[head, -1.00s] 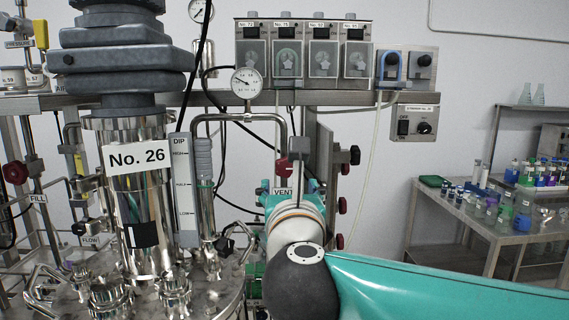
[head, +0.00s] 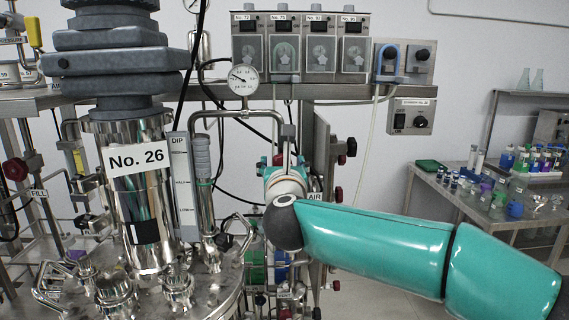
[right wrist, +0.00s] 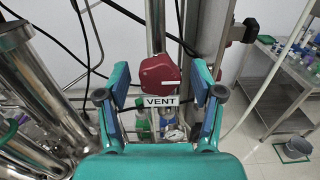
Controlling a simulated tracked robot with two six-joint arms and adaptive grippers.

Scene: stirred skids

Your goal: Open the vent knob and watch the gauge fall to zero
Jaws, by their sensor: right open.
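The red vent knob (right wrist: 158,73) sits above a white VENT label (right wrist: 161,101) in the right wrist view. My right gripper (right wrist: 159,85) is open, with one teal finger on each side of the knob and a gap showing on both sides. In the head view my right gripper (head: 286,150) is mostly behind my own wrist, and only a bit of red from the knob (head: 278,160) shows there. The round gauge (head: 243,80) stands on the pipe up and left of the gripper. Its needle points left, but its figures are too small to read. My left gripper is out of view.
A steel vessel marked No. 26 (head: 139,210) fills the left. Pump units (head: 320,48) hang above the shelf rail. Other red knobs (head: 351,147) stand just right of my gripper. A bench (head: 435,182) with bottles is at the far right.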

